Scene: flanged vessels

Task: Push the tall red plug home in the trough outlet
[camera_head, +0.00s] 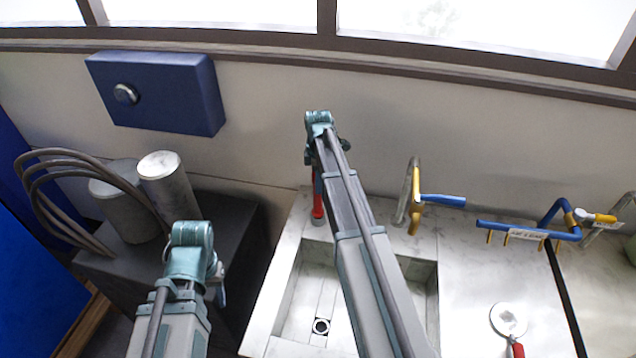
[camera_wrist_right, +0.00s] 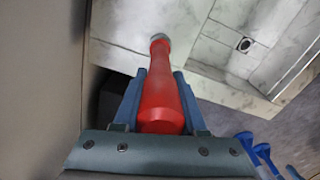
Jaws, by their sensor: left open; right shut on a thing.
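The tall red plug (camera_head: 317,198) is upright at the back left rim of the trough (camera_head: 288,262), its grey lower end over the pale ledge. I cannot tell whether that end touches the ledge. In the right wrist view the plug (camera_wrist_right: 161,95) sits between the fingers of my right gripper (camera_wrist_right: 160,76), which is shut on it. In the head view that gripper is mostly hidden behind my arm. The outlet, a dark ringed hole (camera_head: 321,326), lies open in the trough floor and also shows in the wrist view (camera_wrist_right: 245,44). My left gripper (camera_head: 219,284) is open, left of the trough.
A pale disc (camera_head: 509,319) with a red handle lies on the right counter. A yellow-and-blue tap (camera_head: 415,198) and a blue rail (camera_head: 530,233) stand behind. Grey cylinders (camera_head: 168,185) with hoses are on a dark box at left. A blue wall box (camera_head: 157,92) hangs above.

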